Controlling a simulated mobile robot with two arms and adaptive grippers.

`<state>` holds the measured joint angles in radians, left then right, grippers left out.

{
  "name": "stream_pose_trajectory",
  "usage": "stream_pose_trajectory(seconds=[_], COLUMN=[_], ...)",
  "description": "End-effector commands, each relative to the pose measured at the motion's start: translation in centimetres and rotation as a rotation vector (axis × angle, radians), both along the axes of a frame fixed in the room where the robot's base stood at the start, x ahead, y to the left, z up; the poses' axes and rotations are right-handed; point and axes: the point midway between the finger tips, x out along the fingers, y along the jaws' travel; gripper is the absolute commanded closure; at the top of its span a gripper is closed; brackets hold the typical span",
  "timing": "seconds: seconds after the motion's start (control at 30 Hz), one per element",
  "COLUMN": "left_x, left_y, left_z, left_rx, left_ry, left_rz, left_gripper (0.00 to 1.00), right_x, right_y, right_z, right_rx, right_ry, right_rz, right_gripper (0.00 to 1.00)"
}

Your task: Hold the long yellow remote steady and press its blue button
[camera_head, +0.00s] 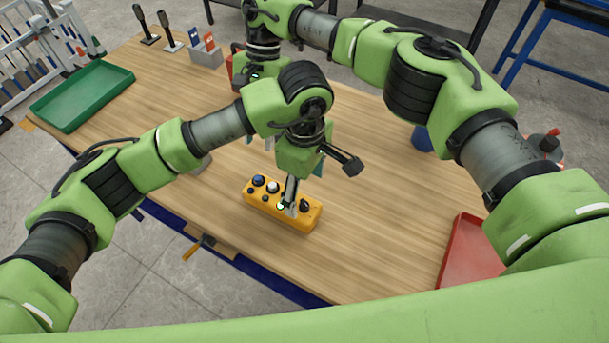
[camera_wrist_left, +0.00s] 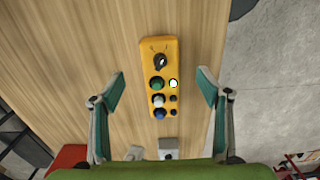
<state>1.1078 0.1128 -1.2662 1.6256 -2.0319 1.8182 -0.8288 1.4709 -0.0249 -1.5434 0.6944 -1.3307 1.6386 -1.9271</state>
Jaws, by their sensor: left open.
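The long yellow remote (camera_head: 252,198) lies on the wooden table in the head view, below my left gripper (camera_head: 302,186). Its blue button (camera_head: 258,181) is at the left end, beside a white button; a black knob is at the other end. In the left wrist view the remote (camera_wrist_left: 160,45) lies between the spread fingers of my left gripper (camera_wrist_left: 160,78), with the blue button (camera_wrist_left: 160,114) at its lower end. No contact with the fingers shows there. My right gripper (camera_head: 260,140) is mostly hidden behind my left arm, up and left of the remote.
A green tray (camera_head: 60,119) is at the far left and a red tray (camera_head: 451,262) at the right. A blue cup (camera_head: 421,141) stands partly behind my right arm. A grey holder (camera_head: 207,58) with cards stands at the back.

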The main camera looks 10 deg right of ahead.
Motion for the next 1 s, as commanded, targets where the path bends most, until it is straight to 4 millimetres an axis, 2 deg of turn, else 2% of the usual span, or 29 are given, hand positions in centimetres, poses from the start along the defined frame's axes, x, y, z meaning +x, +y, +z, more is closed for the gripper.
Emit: stream_pose_trajectory(seconds=[0.03,0.3,0.5,0.7,0.93,0.97,1.0], left_x=[-0.1,-0.1,-0.1,0.0,0.0,0.0,0.0], left_y=[0.1,0.0,0.0,0.0,0.0,0.0,0.0], left_z=[-1.2,-6.4,-8.9,-9.9,-10.0,-10.0,-10.0], left_rx=[0.002,0.001,0.0,0.0,0.0,0.0,-0.001], left_ry=[0.005,0.004,0.003,0.0,0.0,0.0,0.001], left_rz=[0.002,0.002,0.001,0.0,0.0,0.0,0.0], left_gripper=[0.31,0.31,0.31,0.31,0.31,0.33,0.44], right_x=[0.0,0.0,0.0,0.0,0.0,0.0,0.0], right_y=[0.0,0.0,0.0,0.0,0.0,0.0,0.0], right_z=[0.0,0.0,0.0,0.0,0.0,0.0,0.0], right_rx=[0.0,0.0,0.0,0.0,0.0,0.0,0.0], right_ry=[0.0,0.0,0.0,0.0,0.0,0.0,0.0], right_rz=[0.0,0.0,0.0,0.0,0.0,0.0,0.0], right_gripper=[0.72,0.72,0.72,0.72,0.72,0.72,0.72])
